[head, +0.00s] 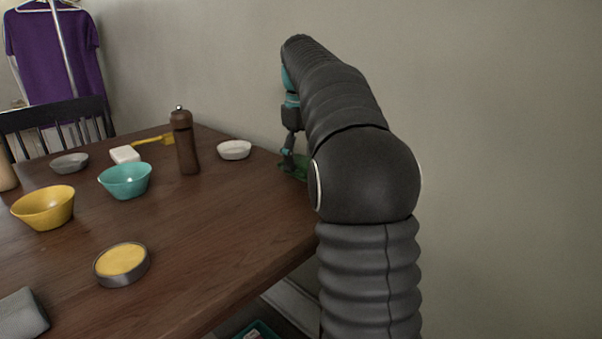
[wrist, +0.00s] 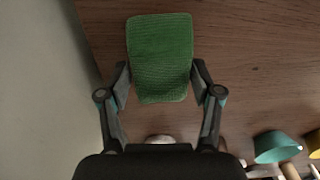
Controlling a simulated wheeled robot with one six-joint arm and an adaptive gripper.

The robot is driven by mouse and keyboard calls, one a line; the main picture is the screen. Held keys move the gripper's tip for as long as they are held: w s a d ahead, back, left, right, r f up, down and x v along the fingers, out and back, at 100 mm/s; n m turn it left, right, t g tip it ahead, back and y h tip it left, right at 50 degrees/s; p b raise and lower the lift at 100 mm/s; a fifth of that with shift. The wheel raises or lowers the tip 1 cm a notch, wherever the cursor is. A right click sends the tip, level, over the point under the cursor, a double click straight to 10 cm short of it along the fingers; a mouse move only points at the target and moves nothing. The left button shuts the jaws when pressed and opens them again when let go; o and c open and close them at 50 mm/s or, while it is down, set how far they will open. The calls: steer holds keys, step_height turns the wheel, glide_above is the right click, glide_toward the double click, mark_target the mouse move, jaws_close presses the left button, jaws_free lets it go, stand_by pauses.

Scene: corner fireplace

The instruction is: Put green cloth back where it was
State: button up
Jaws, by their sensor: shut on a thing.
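The green cloth (wrist: 160,55) is a folded ribbed rectangle. In the wrist view it sits between the two fingers of my gripper (wrist: 160,88), which are shut on its near end. In the head view only a bit of the green cloth (head: 297,167) shows beside my arm. My gripper (head: 288,160) is low over the far right edge of the table, mostly hidden by my arm. I cannot tell whether the cloth touches the table top.
On the brown table (head: 200,240) stand a white bowl (head: 234,150), a brown mill (head: 184,140), a teal bowl (head: 125,181), a yellow bowl (head: 44,207) and a round yellow-topped tin (head: 121,264). A grey cloth-like block (head: 20,315) lies front left. The wall is close behind.

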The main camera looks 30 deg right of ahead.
steer(key=shift+f+b, duration=0.4)
steer(key=shift+f, duration=1.45)
steer(key=shift+f, duration=0.15)
steer(key=o, duration=1.1)
